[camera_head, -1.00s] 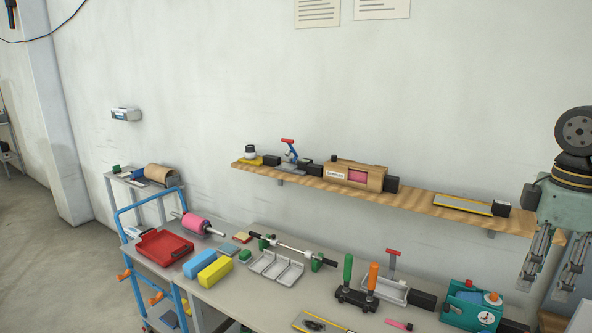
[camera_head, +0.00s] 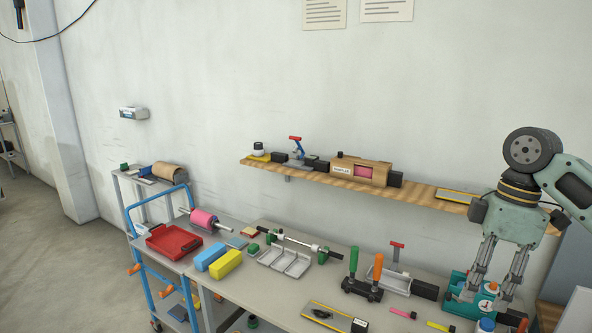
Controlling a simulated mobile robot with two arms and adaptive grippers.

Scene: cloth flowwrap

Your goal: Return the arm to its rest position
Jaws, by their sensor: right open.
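My right gripper (camera_head: 485,302) hangs at the right with its two fingers pointing down and apart. It is open, with nothing seen between the fingers. Its fingers overlap the teal device (camera_head: 458,305) with a round dial on the workbench in the picture. I cannot tell whether they touch it. The upper part of my right arm runs out of the picture at the right edge. My left gripper is not in view.
A wooden wall shelf (camera_head: 413,190) runs behind, ending near my right arm. The workbench (camera_head: 285,298) holds a stand with green and orange handles (camera_head: 362,287), a white tray (camera_head: 285,262) and yellow and blue blocks. A blue cart with a red tray (camera_head: 173,241) stands left.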

